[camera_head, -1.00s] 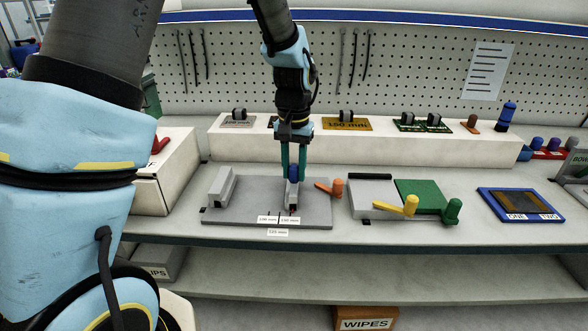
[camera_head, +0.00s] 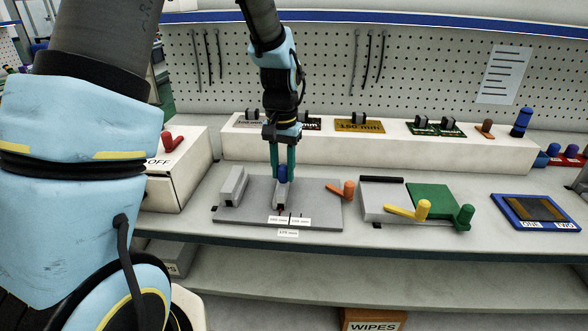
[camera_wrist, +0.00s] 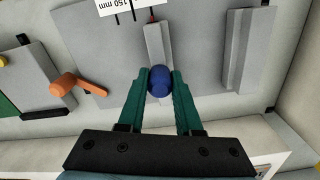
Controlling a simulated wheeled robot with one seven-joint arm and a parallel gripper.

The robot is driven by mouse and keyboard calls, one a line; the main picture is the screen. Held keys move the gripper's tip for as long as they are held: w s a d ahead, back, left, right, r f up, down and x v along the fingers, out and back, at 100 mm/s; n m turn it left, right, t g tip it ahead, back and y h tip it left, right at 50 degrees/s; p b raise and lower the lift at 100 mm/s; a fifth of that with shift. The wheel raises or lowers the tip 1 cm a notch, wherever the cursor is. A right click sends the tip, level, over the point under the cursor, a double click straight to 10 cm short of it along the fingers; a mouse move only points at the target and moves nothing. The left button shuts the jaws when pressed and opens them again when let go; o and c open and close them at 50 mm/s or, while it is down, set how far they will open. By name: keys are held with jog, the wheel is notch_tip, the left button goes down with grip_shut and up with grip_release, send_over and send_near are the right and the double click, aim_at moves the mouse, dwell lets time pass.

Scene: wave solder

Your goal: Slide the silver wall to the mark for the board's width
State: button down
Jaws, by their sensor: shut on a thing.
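The silver wall (camera_head: 280,194) stands on a grey plate (camera_head: 325,209), with a blue knob (camera_head: 282,172) on top. My gripper (camera_head: 283,176) is shut on the blue knob from above, one green finger on each side. In the wrist view the silver wall (camera_wrist: 158,45) runs up from the blue knob (camera_wrist: 160,82) to a red pointer (camera_wrist: 152,18). Two dark ticks on the plate lie left of the pointer there. In the head view the wall's front end is near the left label (camera_head: 278,220). Labels read 150 mm (camera_head: 300,221) and 125 mm (camera_head: 288,233).
A second grey block (camera_head: 232,186) stands on the plate's left part, with a gap to the wall. An orange-handled lever (camera_head: 348,189) is to the right. Further right are a green board (camera_head: 432,199) and a yellow handle (camera_head: 423,208). A white box (camera_head: 180,172) stands left.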

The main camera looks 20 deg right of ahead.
jog(key=c, duration=0.6)
grip_release()
jog(key=shift+r, duration=0.15)
notch_tip(320, 180, up, 11)
jog(key=shift+f+b, duration=0.2)
jog(key=shift+b, duration=0.4)
jog(key=shift+a, duration=0.1)
jog(key=s+a+f+n, duration=0.2)
jog(key=a, duration=0.6)
jog(key=s+a+f+n+t, duration=0.1)
jog(key=s+a+f+n, duration=0.1)
jog(key=a, duration=0.6)
jog(key=s+a+f+n, duration=0.2)
jog(key=a, duration=0.7)
jog(key=shift+s+f+n+t+p, duration=0.1)
jog(key=shift+f+n+t+p, duration=0.05)
jog(key=shift+n+t+p, duration=0.2)
